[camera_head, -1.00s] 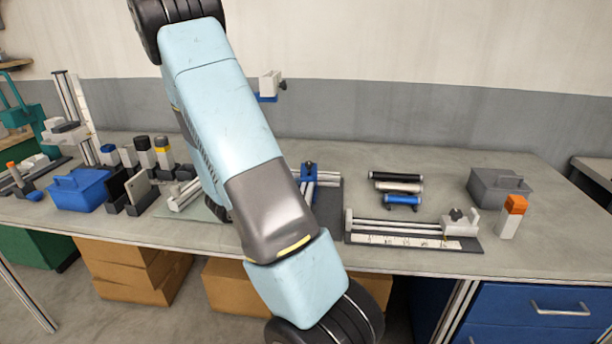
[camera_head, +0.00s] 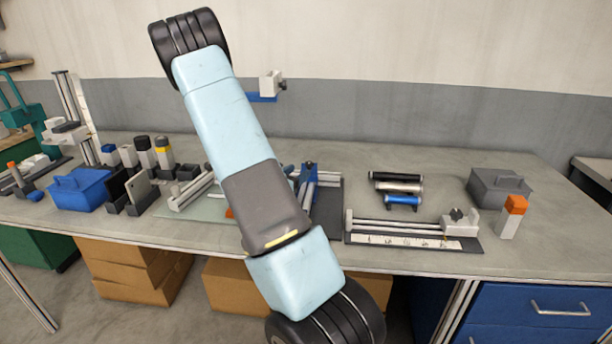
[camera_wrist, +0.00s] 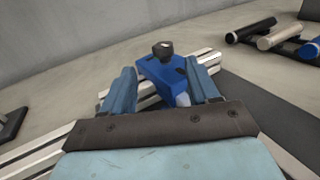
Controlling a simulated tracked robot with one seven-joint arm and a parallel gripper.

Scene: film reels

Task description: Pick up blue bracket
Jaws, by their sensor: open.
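The blue bracket (camera_wrist: 158,72) is a blue block with a black knob, sitting on pale metal rails in the wrist view. It also shows in the head view (camera_head: 309,170), just right of my arm. My gripper (camera_wrist: 160,66) is open, with one blue finger on each side of the bracket. Whether either finger touches it I cannot tell. The near end of the bracket is partly hidden behind the gripper body.
Dark, pale and blue cylinders (camera_head: 398,185) lie right of the rails. A second rail fixture (camera_head: 400,240) stands at the front right, beside an orange-topped white block (camera_head: 511,217). A grey box (camera_head: 497,187) and a blue box (camera_head: 80,190) stand on the bench.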

